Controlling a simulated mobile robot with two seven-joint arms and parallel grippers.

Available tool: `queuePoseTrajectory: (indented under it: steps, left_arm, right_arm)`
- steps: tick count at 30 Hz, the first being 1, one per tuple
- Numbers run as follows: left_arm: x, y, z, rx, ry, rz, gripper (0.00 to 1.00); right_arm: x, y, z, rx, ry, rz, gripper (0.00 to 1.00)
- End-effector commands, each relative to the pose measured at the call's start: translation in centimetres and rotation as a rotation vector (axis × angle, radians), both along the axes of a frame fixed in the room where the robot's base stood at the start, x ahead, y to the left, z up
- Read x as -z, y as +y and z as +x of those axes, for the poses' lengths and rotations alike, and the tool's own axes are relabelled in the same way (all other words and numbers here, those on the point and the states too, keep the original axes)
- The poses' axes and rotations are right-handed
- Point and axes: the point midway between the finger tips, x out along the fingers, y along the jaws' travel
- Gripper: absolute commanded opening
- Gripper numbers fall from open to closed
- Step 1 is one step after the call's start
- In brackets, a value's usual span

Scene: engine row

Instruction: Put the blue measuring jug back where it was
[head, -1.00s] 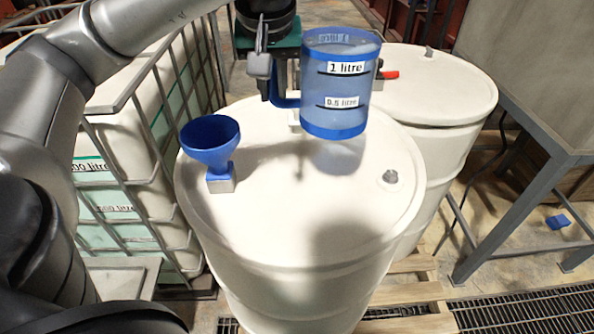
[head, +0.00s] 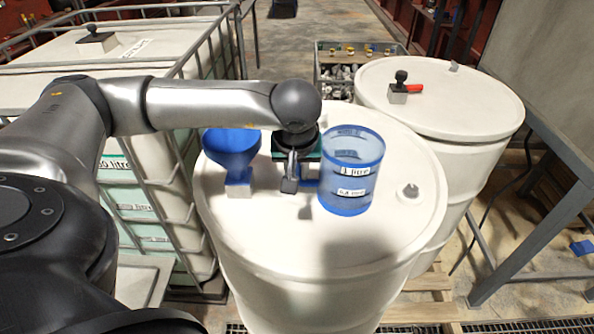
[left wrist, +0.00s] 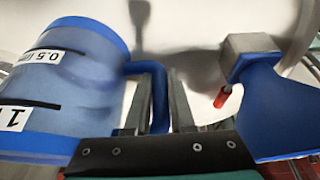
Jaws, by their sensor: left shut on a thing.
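The blue measuring jug (head: 352,175), clear blue with 1 litre and 0.5 litre marks, is upright over the top of the near white drum (head: 300,245). I cannot tell whether its base touches the drum. My left gripper (head: 292,183) is left of the jug, shut on its handle. In the left wrist view the jug (left wrist: 75,75) is at the left, and its blue handle (left wrist: 158,92) passes between the fingers (left wrist: 163,105). My right gripper is not in view.
A blue funnel (head: 232,150) on a grey block stands on the same drum, close left of my gripper. A second white drum (head: 440,105) with a red-handled valve (head: 405,90) is behind right. A caged white tank (head: 150,170) is left; a metal table frame (head: 545,200) is right.

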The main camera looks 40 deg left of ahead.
Motion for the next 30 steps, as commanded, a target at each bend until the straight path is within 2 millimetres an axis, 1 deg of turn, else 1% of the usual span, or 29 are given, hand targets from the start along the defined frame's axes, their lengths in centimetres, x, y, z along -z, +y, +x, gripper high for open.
queuePoseTrajectory:
  steps: [5, 10, 11, 18, 26, 29, 30]
  left_arm:
    - [-0.1, 0.0, 0.0, -0.001, -0.002, 0.000, 0.00]
    - [0.4, 0.0, 0.0, 0.000, -0.001, -0.001, 0.00]
    - [0.3, 0.0, 0.0, 0.001, 0.001, 0.000, 0.25]
    - [0.3, 0.0, 0.0, 0.001, 0.001, 0.000, 0.52]
    - [0.2, 0.0, 0.0, 0.000, 0.001, -0.001, 0.52]
    - [-0.2, 0.0, 0.0, 0.000, 0.001, -0.001, 0.52]
    - [-0.6, -0.1, -0.1, 0.001, -0.002, -0.001, 0.52]
  right_arm:
    - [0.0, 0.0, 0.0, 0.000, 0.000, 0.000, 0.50]
    - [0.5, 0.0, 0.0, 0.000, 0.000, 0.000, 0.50]
    - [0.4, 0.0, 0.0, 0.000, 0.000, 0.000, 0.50]
    - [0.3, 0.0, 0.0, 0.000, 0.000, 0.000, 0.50]
    - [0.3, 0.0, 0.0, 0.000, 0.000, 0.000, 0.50]
    - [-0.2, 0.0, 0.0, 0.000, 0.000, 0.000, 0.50]
    - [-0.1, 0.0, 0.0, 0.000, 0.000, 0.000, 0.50]
